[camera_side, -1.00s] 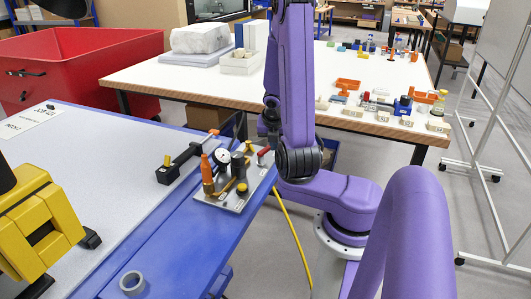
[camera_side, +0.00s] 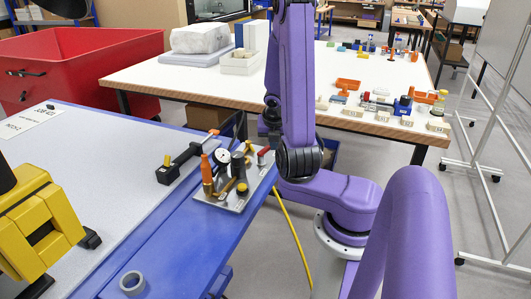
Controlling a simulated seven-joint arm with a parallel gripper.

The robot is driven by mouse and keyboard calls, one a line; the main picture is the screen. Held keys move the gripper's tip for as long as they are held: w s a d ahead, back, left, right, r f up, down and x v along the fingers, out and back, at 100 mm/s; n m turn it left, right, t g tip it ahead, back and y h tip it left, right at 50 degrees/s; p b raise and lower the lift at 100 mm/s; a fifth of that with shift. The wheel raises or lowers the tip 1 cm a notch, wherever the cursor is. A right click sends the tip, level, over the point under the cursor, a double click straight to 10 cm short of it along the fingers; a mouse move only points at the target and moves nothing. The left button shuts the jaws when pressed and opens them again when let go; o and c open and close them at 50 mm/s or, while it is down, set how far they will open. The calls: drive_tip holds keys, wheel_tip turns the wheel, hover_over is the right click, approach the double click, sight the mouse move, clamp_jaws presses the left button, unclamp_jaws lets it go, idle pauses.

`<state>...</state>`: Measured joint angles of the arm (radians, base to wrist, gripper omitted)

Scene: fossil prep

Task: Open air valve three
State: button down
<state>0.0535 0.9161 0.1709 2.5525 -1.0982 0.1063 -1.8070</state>
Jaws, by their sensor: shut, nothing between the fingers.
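The valve panel (camera_side: 233,199) is a small light plate at the right edge of the blue-edged bench. It carries a round white gauge (camera_side: 222,156), an orange-brown cylinder (camera_side: 207,176), a dark cylinder (camera_side: 238,164), yellow-brown parts (camera_side: 242,187) and a red handle (camera_side: 263,152) at its far right corner. I cannot read any valve numbers. My gripper (camera_side: 271,125) shows as a dark shape beside my purple arm, just above and right of the red handle. It is shut and empty. Its fingertips are small and partly hidden, so I cannot tell whether they touch the handle.
A black tool (camera_side: 178,165) lies left of the panel. A grey ring (camera_side: 132,283) and a yellow-black device (camera_side: 40,225) are on the bench. A yellow hose (camera_side: 292,228) hangs at the bench's right. Behind stands a white table (camera_side: 180,80) with several items.

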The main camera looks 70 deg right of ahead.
drive_tip(key=shift+w+n, duration=0.1)
drive_tip(key=shift+n, duration=0.2)
idle(3.0)
idle(0.5)
